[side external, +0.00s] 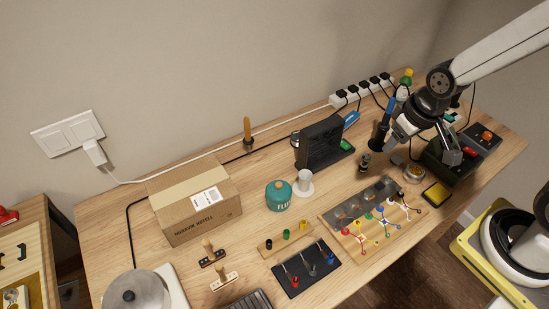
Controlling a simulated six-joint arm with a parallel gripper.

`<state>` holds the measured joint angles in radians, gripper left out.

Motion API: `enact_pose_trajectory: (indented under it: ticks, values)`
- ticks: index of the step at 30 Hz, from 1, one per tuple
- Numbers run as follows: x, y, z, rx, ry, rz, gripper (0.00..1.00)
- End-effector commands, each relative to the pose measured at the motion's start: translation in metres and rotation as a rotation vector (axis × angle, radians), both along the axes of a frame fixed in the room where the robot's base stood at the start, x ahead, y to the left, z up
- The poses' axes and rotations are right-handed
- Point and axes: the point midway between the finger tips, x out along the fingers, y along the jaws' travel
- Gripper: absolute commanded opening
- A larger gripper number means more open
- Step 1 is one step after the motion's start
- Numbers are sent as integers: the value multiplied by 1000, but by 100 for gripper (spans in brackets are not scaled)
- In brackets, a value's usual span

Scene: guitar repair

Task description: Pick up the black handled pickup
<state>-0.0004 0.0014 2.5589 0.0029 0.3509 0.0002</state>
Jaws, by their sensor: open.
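The black pickup (213,259) with an upright wooden handle lies on the workbench in front of the cardboard box, at the lower left of the side external view. A similar white pickup (224,282) with its own wooden handle stands just in front of it. My gripper (424,152) is at the far right end of the bench, well away from both pickups. Its fingers are spread apart and hold nothing that I can see. It hangs near a dark green box.
A cardboard box (196,202) stands behind the pickups. A teal canister (279,195), a black tool board (306,267) and a wiring board (345,228) are to their right. A round metal pot (133,292) is at the lower left. The dark green box (440,165) is under my gripper.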

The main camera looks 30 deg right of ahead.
Motion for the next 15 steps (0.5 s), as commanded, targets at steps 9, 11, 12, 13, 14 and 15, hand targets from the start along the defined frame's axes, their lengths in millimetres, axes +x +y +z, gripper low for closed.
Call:
enact_pose_trajectory:
  ticks: [9,11,12,13,14,15]
  values:
    - [11,21,-12,82,80,-100,59]
    - [14,30,-17,114,113,-140,59]
    - [18,37,-20,138,136,-171,59]
    - [20,42,-23,157,156,-195,59]
    - [22,48,-26,177,177,-218,59]
    - [25,57,-30,204,204,-252,59]
